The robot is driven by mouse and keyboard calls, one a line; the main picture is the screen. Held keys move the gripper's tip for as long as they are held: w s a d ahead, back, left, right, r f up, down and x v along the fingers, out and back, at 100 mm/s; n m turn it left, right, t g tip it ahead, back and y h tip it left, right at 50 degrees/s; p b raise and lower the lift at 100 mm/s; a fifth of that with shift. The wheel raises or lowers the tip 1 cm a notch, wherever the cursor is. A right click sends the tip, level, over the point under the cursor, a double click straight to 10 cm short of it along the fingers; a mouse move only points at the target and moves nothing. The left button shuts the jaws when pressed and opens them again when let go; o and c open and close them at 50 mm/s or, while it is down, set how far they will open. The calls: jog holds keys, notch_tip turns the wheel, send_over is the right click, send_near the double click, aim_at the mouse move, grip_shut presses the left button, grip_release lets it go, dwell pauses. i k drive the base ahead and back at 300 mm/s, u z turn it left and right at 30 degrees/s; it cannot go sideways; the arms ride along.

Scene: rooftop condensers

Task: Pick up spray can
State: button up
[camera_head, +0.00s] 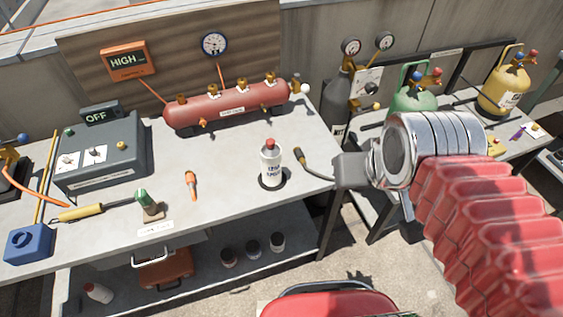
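The spray can (271,165) is white with a red cap and dark lettering. It stands upright on a dark round spot near the front right of the grey bench top (225,200). My gripper (348,171) is to the right of the can, at the end of my arm, and apart from it. The grey end of the gripper points left, towards the can. Its fingers cannot be told apart from this side, so I cannot see whether it is open or shut. Nothing hides the can.
A torch-like tool (312,164) with a cable lies just right of the can. An orange-handled tool (191,185) and a green-topped item (148,203) are to its left. A red manifold tank (228,107) lies behind. Gas cylinders (413,97) stand at right. A red-capped bottle (99,292) lies below.

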aim_at(270, 157)
jog(key=z, duration=0.1)
jog(key=k, duration=0.75)
jog(key=u, duration=1.15)
jog(key=i, duration=1)
jog(key=u, duration=0.05)
